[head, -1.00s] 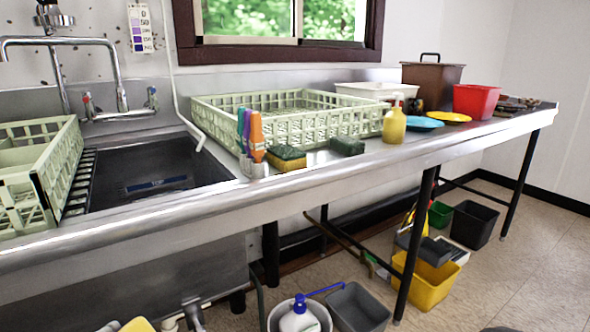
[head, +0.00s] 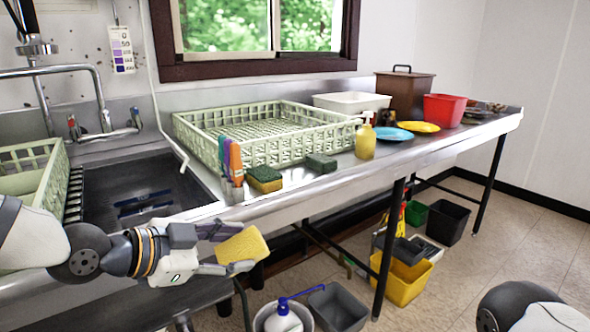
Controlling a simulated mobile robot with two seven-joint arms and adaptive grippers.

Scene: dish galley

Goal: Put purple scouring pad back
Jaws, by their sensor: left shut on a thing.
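My left gripper (head: 226,248) comes in from the lower left and is shut on a yellow pad (head: 245,250). It holds the pad in the air in front of the counter's front edge, below the pen cup. The pad's visible face is yellow. I cannot make out a purple side on it. On the counter, a yellow sponge with a dark green top (head: 265,179) lies beside the basket, and a dark green pad (head: 321,163) lies to its right. My right gripper is out of view; only part of my right arm shows at the bottom right.
A pale green dish basket (head: 270,137) stands on the steel counter (head: 330,186). A small cup of coloured pens (head: 233,168), a yellow bottle (head: 365,142), blue (head: 393,134) and yellow plates (head: 417,127) and a red tub (head: 449,109) stand along it. The sink (head: 140,190) is at left.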

